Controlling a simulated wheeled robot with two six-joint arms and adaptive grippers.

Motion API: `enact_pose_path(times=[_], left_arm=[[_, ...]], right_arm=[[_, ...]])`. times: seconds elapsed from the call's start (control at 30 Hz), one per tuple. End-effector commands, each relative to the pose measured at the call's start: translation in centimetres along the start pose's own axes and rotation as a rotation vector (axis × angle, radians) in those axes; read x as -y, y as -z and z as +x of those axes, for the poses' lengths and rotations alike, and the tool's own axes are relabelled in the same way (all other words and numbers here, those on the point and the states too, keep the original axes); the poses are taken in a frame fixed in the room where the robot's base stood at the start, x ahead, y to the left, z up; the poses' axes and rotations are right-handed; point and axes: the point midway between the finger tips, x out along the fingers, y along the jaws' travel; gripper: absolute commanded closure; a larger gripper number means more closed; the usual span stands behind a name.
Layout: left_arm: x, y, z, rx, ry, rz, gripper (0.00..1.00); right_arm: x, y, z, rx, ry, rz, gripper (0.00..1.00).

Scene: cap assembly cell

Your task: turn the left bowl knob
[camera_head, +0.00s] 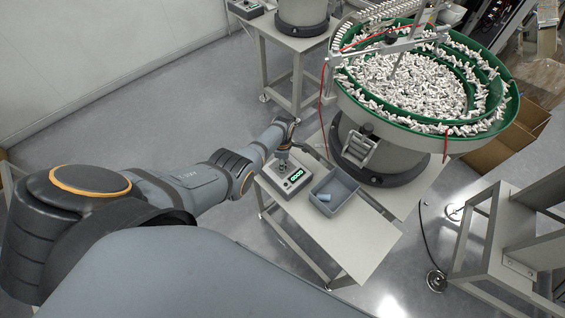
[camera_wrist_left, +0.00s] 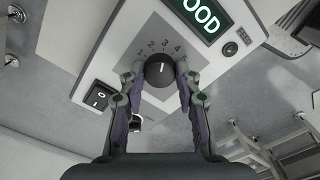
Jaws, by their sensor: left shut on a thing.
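The left bowl knob (camera_wrist_left: 159,72) is a round black dial with a white pointer line on the control box. It sits between my left gripper's fingertips, and the pointer is near the middle of the printed numbers. My left gripper (camera_wrist_left: 158,78) is shut on the knob from both sides. In the head view my left gripper (camera_head: 283,160) reaches down to the control box (camera_head: 297,183), and the knob is hidden there. The box has a lit green display (camera_wrist_left: 207,18) and a black rocker switch (camera_wrist_left: 99,96). My right gripper is not in view.
A grey bin (camera_head: 345,187) with a light blue thing in it stands right of the control box. The large green-rimmed bowl (camera_head: 420,85) full of white parts is behind it. The table's front part (camera_head: 345,240) is clear. Cardboard boxes (camera_head: 500,148) lie at right.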

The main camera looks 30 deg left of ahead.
Motion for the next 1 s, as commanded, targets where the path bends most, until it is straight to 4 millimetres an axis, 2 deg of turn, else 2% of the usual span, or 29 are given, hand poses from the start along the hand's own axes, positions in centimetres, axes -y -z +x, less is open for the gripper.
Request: enact_pose_path(times=[0.33, 0.37, 0.5, 0.83, 1.0], left_arm=[[0.0, 0.0, 0.0, -0.001, -0.001, -0.002, 0.98], [0.0, 0.0, 0.0, -0.001, 0.0, -0.002, 0.64], [0.0, 0.0, 0.0, 0.0, 0.0, -0.001, 0.45], [0.0, 0.0, -0.1, 0.0, 0.0, -0.001, 0.44], [-0.1, 0.0, -1.3, 0.001, -0.003, -0.001, 0.44]], right_arm=[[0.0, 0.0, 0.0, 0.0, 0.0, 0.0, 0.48], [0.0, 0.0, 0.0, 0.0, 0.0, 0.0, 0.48], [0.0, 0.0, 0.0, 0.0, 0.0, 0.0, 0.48], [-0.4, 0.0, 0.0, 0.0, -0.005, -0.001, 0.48], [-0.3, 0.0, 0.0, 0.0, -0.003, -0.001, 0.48]])
